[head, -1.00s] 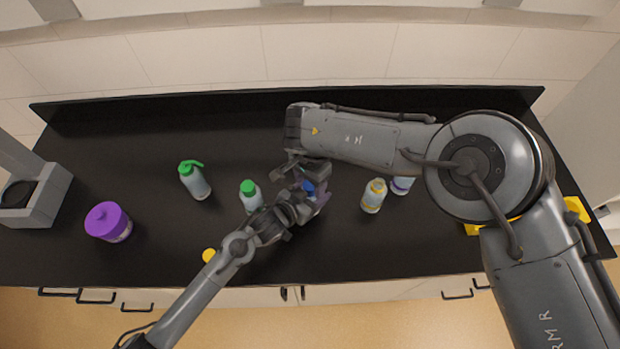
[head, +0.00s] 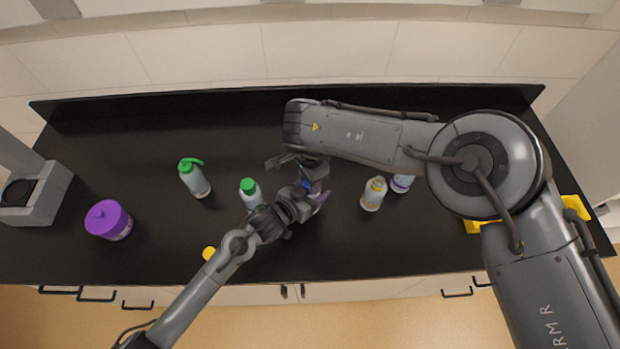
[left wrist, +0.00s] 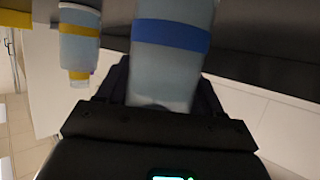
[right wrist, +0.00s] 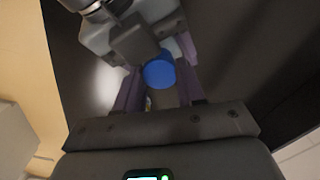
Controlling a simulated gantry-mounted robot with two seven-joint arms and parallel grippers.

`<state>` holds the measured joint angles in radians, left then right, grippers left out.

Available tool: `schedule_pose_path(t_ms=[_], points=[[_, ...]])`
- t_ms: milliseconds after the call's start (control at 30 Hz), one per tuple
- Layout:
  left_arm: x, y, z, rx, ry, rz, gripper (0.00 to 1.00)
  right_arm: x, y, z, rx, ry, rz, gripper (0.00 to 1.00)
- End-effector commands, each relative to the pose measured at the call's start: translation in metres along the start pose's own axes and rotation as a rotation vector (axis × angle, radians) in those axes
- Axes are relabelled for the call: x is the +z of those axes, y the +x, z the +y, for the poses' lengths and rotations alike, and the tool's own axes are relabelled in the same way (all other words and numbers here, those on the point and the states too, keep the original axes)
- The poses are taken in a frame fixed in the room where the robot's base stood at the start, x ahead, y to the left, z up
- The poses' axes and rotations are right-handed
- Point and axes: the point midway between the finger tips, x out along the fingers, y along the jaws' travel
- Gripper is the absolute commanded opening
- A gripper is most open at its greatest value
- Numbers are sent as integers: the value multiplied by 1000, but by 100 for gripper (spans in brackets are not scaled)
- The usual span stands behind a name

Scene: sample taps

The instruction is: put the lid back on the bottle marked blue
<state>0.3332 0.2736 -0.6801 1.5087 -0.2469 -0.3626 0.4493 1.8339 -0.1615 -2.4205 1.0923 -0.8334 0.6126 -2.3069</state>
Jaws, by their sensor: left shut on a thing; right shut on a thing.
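The bottle with the blue band (left wrist: 172,35) is between the fingers of my left gripper (head: 312,196), which is shut on it. In the head view the bottle is mostly hidden by my grippers. The blue lid (right wrist: 159,73) shows as a round blue top between the purple fingertips of my right gripper (right wrist: 158,90), which is shut on it. A little of the lid also shows in the head view (head: 306,184). The right gripper is right above the left one. Whether the lid touches the bottle's neck is hidden.
Two green-topped bottles (head: 194,179) (head: 251,192) stand left of my grippers. A yellow-banded bottle (head: 373,195) and a purple-banded bottle (head: 402,183) stand to the right. A purple jar (head: 108,221) and a grey device (head: 38,197) are at the left. A yellow lid (head: 208,253) lies near the front.

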Motion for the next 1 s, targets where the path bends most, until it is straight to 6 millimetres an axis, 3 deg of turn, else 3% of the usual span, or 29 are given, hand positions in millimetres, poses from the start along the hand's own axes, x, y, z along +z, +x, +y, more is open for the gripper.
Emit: schedule_pose_path(t_ms=[67,100,267,667,1000], points=[[0,0,0,0,0,0,0,0,0,0,1,-1,0,2],[0,0,0,0,0,0,0,0,0,0,1,-2,0,40],[0,0,0,0,0,0,0,0,0,0,1,-2,0,64],[0,0,0,0,0,0,0,0,-5,0,-1,-3,1,64],[0,0,0,0,0,0,0,0,-41,0,-2,-3,2,64]])
